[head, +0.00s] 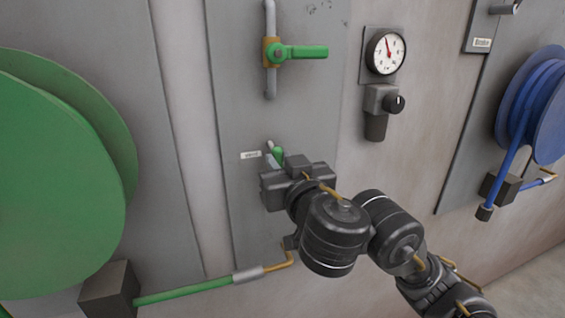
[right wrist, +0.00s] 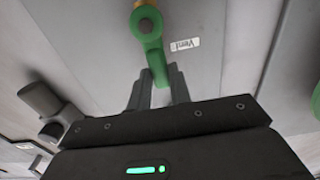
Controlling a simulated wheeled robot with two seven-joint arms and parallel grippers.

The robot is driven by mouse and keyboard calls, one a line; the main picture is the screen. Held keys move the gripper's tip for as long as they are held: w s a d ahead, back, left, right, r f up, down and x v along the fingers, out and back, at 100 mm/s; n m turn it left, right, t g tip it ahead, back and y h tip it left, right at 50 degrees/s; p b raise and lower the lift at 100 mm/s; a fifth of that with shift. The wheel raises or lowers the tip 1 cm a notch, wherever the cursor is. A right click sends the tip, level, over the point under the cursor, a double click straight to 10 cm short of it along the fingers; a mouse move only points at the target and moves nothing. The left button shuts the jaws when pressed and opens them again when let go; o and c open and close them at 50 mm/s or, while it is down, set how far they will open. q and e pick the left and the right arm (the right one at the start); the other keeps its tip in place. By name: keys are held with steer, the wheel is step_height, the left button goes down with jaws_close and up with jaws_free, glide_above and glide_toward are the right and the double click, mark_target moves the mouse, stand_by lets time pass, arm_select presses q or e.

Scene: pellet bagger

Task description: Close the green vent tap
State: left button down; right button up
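The green vent tap (right wrist: 148,38) is in the right wrist view, mounted on the grey panel beside a small "Vent" label (right wrist: 186,44). Its handle points down toward my right gripper (right wrist: 158,84). The two fingers stand on either side of the handle's end and look closed on it, with little room between. In the head view, a small green part of the tap (head: 277,153) shows above my right gripper (head: 273,163), which hides most of the handle. My left gripper is in neither view.
A second green-handled tap (head: 305,52) sits on a vertical pipe higher on the panel. A pressure gauge (head: 386,53) with a black knob (head: 394,103) is to its right. A green hose reel (head: 60,180) stands at left, a blue one (head: 535,105) at right.

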jaws_close()
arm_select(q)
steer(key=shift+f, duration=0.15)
arm_select(e)
steer(key=shift+f, duration=0.15)
